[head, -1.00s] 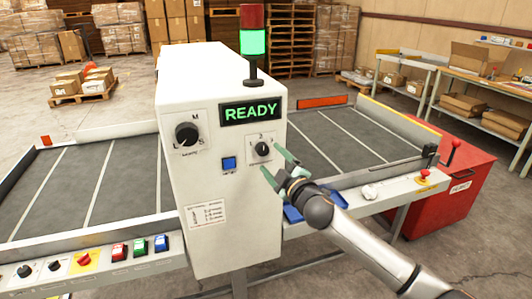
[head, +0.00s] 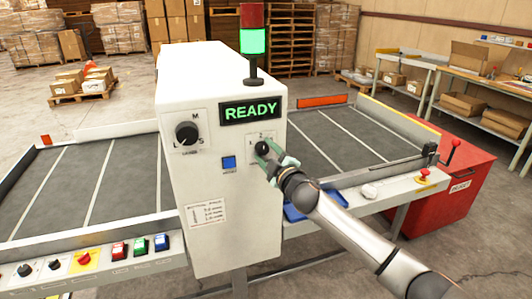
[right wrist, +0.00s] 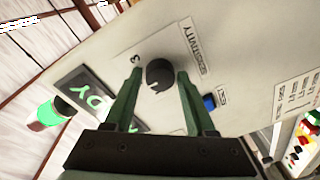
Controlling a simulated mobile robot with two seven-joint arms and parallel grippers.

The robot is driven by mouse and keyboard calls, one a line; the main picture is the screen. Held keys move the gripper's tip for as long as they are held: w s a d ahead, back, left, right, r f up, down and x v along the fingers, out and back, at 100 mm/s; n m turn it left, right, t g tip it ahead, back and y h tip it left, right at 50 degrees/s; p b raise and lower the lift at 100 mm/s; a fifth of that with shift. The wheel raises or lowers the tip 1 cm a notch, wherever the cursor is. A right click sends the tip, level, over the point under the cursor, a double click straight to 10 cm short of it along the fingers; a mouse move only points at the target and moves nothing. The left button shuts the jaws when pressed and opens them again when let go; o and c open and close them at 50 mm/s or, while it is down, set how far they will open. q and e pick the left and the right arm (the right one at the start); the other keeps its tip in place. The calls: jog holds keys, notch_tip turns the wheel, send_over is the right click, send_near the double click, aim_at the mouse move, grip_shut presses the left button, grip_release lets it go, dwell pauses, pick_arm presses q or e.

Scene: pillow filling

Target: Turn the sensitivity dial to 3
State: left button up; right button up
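The sensitivity dial (head: 262,148) is a small black knob on a white plate, below the green READY display (head: 251,110) of the white machine. In the right wrist view the dial (right wrist: 160,75) sits between the two green fingers of my right gripper (right wrist: 160,80), with only slim gaps beside it. Its white mark points down in that picture, away from the printed 3 (right wrist: 135,58). In the head view the right gripper (head: 265,150) partly covers the dial and its plate. My left gripper is not in view.
A larger black dial (head: 187,133) and a blue button (head: 229,162) are on the same panel, left of the sensitivity dial. Grey conveyor beds (head: 85,185) extend on both sides. A red cabinet (head: 455,190) stands at the right.

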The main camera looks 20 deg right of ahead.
grip_shut()
jog(key=shift+f+m, duration=0.1)
jog(key=shift+m, duration=0.3)
jog(key=shift+m+b, duration=0.4)
jog(key=shift+m, duration=0.5)
jog(key=m, duration=0.2)
jog(key=shift+m+t, duration=0.3)
jog(key=shift+m, duration=0.1)
jog(key=m, duration=0.2)
jog(key=shift+m, duration=0.4)
jog(key=shift+m+t+h, duration=0.3)
jog(key=shift+m+h, duration=0.2)
jog(key=shift+m, duration=1.6)
